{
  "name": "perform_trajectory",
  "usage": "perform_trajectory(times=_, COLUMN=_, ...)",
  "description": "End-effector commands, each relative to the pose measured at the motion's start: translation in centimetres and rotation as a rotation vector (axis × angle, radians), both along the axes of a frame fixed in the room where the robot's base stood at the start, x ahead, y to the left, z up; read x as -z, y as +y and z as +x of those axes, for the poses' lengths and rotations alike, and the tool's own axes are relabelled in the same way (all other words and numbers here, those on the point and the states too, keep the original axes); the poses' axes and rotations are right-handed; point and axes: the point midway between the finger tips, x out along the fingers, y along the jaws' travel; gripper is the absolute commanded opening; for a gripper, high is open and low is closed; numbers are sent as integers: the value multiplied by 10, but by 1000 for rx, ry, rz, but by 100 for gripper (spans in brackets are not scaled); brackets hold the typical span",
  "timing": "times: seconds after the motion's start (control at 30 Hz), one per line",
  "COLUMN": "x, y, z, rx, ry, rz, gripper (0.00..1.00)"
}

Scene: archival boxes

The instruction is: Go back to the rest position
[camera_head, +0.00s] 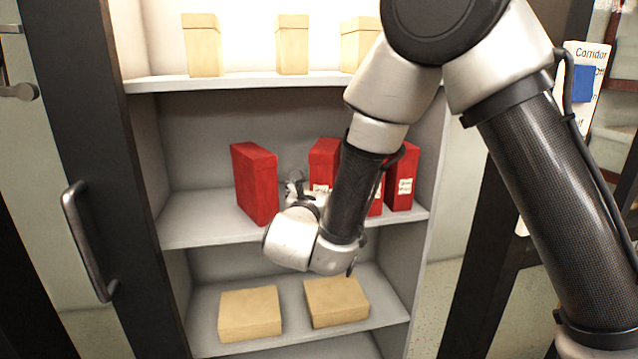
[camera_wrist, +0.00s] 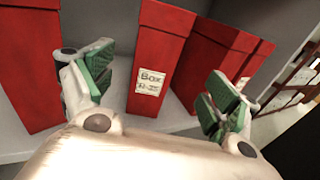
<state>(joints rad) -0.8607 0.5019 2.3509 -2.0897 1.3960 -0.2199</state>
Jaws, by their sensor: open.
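My gripper (camera_wrist: 150,92) is open, its two green-padded fingers spread apart with nothing between the pads. In the wrist view a red box (camera_wrist: 158,50) with a white label stands just beyond the gap between the fingers. I cannot tell whether a finger touches it. In the head view my gripper (camera_head: 303,190) is at the middle shelf, partly hidden by my wrist. A red box (camera_head: 255,184) stands to its left, and several red boxes (camera_head: 323,160) stand behind and to the right, partly covered by my arm.
The middle shelf (camera_head: 195,228) has side walls and a shelf above. The top shelf (camera_head: 240,82) holds tan boxes (camera_head: 203,46). The bottom shelf (camera_head: 205,330) holds two flat tan boxes (camera_head: 249,313). A dark door with a handle (camera_head: 88,240) is at left. A corridor sign (camera_head: 590,55) is at right.

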Motion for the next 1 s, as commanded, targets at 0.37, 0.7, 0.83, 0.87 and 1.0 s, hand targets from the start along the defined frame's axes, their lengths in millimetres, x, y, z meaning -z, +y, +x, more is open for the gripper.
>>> perform_trajectory(times=0.37, x=29, y=-227, z=-71, rx=903, ry=230, rz=595, gripper=89)
perform_trajectory(times=0.7, x=9, y=-335, z=-229, rx=1727, ry=173, rz=1679, gripper=89)
perform_trajectory(times=0.83, x=-10, y=-341, z=-261, rx=1831, ry=103, rz=2060, gripper=89)
perform_trajectory(times=0.87, x=-15, y=-343, z=-267, rx=1835, ry=83, rz=2133, gripper=89)
perform_trajectory(times=1.0, x=-40, y=-364, z=-284, rx=1782, ry=-42, rz=2363, gripper=89)
